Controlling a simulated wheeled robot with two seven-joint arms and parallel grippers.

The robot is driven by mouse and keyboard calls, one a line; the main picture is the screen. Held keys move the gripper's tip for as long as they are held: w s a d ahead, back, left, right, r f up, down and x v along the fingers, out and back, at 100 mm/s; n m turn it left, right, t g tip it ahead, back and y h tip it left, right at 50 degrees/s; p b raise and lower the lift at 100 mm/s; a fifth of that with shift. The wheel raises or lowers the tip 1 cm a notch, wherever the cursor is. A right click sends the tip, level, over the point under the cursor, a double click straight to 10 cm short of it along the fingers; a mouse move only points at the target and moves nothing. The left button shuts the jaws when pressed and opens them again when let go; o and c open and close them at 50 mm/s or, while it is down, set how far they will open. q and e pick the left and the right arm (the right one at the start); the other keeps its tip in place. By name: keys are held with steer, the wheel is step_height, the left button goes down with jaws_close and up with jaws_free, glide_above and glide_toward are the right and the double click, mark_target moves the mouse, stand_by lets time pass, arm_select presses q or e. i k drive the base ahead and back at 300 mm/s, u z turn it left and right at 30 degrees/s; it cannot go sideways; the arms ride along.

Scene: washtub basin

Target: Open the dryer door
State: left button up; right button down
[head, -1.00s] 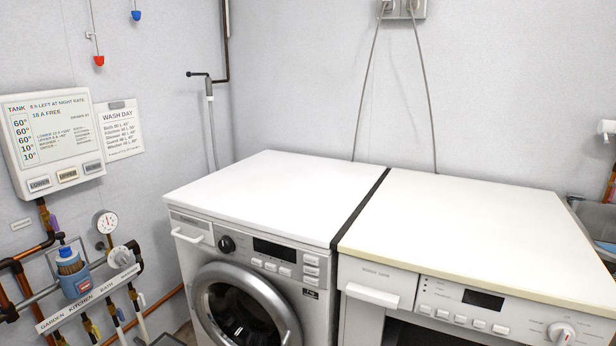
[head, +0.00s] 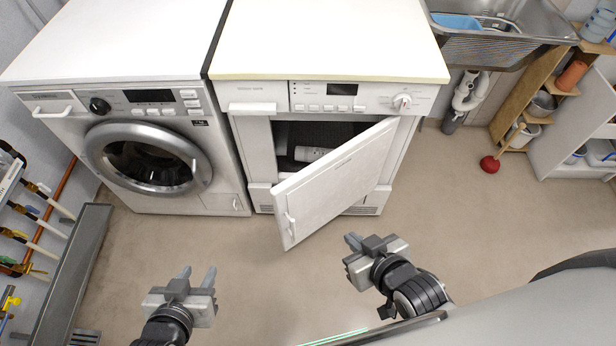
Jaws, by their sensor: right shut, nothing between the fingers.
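The dryer (head: 260,95) is the white machine on the right of the pair. Its white door (head: 335,175) stands partly open, swung out from the right side, with a small handle (head: 290,222) near its lower free edge. The dark drum opening (head: 330,133) shows behind it, partly hidden by the door. My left gripper (head: 198,272) is open and empty, over the floor in front of the washer. My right gripper (head: 367,241) is shut and empty, in front of the door and to its right, apart from it in the picture.
The washer (head: 215,150) stands left of the dryer, its round door shut. A white cylindrical thing (head: 310,154) shows inside the dryer opening. A sink (head: 500,45), shelves (head: 545,95) and a red plunger (head: 490,164) are on the right. The floor (head: 245,265) in front is clear.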

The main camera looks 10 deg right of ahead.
mark_target(307, 200)
steer(key=z, duration=1.65)
steer(key=i, duration=1.15)
steer(key=u, duration=3.5)
